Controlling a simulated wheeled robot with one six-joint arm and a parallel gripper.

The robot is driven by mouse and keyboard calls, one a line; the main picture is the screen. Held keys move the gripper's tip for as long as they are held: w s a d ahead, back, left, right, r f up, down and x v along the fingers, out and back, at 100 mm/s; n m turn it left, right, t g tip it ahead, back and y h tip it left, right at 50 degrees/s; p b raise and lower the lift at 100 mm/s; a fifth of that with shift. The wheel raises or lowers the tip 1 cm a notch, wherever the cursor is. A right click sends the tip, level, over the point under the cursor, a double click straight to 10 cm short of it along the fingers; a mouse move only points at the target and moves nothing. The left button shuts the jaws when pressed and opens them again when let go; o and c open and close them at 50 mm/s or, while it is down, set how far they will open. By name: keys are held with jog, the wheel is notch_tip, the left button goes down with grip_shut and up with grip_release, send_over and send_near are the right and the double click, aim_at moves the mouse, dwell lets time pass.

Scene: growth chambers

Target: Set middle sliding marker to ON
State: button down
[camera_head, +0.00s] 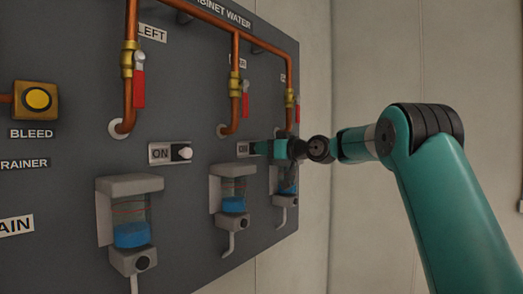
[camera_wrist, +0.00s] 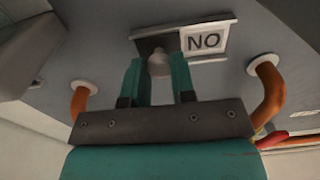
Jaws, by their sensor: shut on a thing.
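The middle sliding marker plate (camera_head: 243,150) is on the grey panel, below the middle pipe. Its ON label shows at its left end in the head view; my gripper (camera_head: 262,149) covers the rest. In the wrist view the panel appears turned over: the label end of the plate (camera_wrist: 205,41) is at the right and a dark slot at the left. A pale knob (camera_wrist: 158,64) stands between the two teal fingers of my gripper (camera_wrist: 157,72), beside the ON label. The fingers are shut on this knob.
The left marker (camera_head: 170,153) has its white knob at the right, beside its ON label. Copper pipes (camera_head: 235,80) with red-handled valves hang above. Sight-glass units with blue liquid (camera_head: 234,203) stick out just below the markers. Free room lies right of the panel.

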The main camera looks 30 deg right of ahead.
jog(key=shift+d+r, duration=0.1)
jog(key=shift+d, duration=0.2)
jog(key=c, duration=0.9)
grip_release()
jog(key=shift+d, duration=0.1)
jog(key=shift+c, duration=0.2)
jog(key=b+v, duration=0.9)
jog(key=v, duration=0.8)
jog(key=shift+s+a, duration=0.15)
jog(key=shift+a, duration=0.1)
jog(key=shift+a, duration=0.1)
